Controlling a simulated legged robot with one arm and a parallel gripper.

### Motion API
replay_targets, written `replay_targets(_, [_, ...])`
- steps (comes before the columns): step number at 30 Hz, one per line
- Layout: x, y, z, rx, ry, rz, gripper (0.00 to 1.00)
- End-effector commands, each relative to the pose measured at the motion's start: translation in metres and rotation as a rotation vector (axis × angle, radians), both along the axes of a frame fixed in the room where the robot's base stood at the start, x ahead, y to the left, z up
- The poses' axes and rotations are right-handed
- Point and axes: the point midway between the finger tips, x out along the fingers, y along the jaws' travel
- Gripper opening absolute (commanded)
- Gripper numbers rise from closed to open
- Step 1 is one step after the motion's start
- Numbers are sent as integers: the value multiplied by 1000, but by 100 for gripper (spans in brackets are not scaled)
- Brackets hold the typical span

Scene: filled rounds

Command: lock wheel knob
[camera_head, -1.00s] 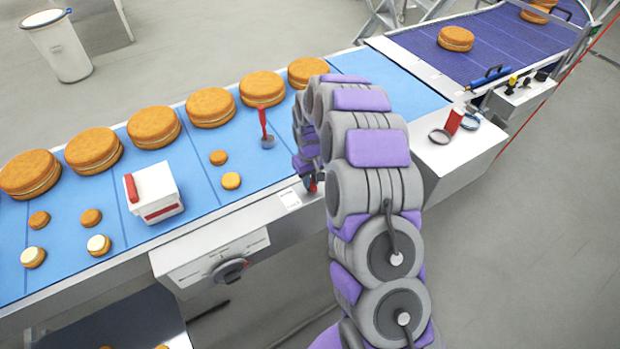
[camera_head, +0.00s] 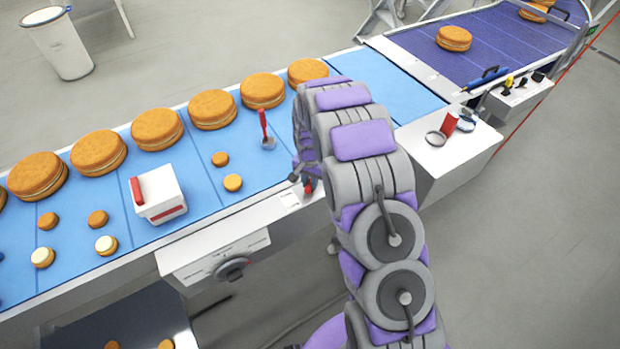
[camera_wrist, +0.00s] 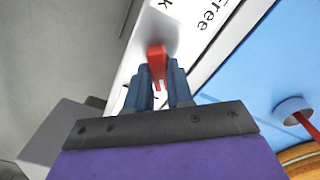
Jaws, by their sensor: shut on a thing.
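A small red knob (camera_wrist: 157,60) stands on the white side rail of the conveyor, beside a label reading "Free" and a second word ending in "k". My gripper (camera_wrist: 158,80) has its two blue-grey fingers on either side of the knob and is shut on it. In the head view the gripper (camera_head: 301,177) is at the near edge of the belt, partly hidden by my arm. The red knob (camera_head: 309,186) shows just below it. The knob's base is hidden by the fingers in the wrist view.
The blue belt (camera_head: 215,190) carries large round cakes (camera_head: 157,129), small rounds, a white box with a red handle (camera_head: 158,195) and a red-handled tool (camera_head: 264,130). Red and round items (camera_head: 448,124) stand at right.

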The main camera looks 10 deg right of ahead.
Motion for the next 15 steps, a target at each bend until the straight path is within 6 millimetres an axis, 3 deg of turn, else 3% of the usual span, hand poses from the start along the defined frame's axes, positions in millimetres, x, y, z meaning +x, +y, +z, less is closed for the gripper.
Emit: replay_targets(15, [0,1,-1,0,4,-456,0])
